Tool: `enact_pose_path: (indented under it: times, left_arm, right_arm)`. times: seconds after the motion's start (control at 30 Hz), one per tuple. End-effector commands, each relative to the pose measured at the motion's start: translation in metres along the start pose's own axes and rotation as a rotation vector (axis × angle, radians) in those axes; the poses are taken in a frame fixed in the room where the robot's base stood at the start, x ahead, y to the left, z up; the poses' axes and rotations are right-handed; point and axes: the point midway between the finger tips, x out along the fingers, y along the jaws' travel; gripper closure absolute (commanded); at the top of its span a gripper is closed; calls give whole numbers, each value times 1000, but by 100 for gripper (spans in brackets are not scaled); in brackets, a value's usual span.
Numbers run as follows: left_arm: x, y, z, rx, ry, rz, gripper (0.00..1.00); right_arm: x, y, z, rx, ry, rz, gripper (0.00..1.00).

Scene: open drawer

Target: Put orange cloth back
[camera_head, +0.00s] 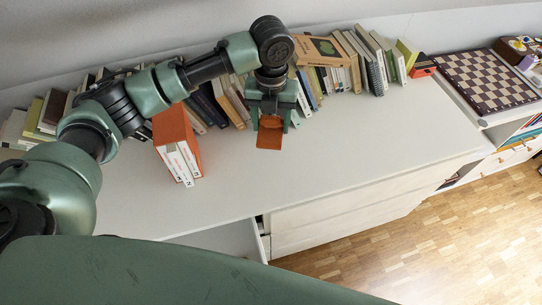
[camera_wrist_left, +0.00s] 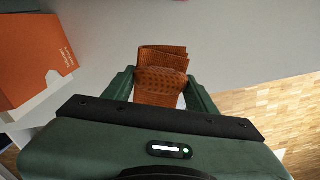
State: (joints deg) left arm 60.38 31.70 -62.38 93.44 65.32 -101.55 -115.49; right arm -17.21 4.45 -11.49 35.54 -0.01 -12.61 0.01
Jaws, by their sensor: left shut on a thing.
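My left gripper (camera_head: 271,112) is shut on the orange cloth (camera_head: 269,138) and holds it over the white cabinet top (camera_head: 330,150). The cloth hangs below the fingers. In the left wrist view the folded, textured orange cloth (camera_wrist_left: 161,62) sits between the two green fingers (camera_wrist_left: 160,84). An open drawer (camera_head: 232,237) shows at the cabinet's front, left of the closed drawer fronts (camera_head: 340,213). Most of its inside is hidden by my own green body. My right gripper is not in view.
A row of books (camera_head: 355,62) lines the wall behind. A chessboard (camera_head: 486,82) lies at the right. The cabinet top's front right is clear.

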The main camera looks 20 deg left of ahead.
Motion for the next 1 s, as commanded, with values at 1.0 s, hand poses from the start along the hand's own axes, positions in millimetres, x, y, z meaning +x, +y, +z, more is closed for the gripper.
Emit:
enact_pose_path:
  times: [1.0]
  left_arm:
    - [150, 0, 0, -2, -2, 0, 81]
  right_arm:
    - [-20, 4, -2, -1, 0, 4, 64]
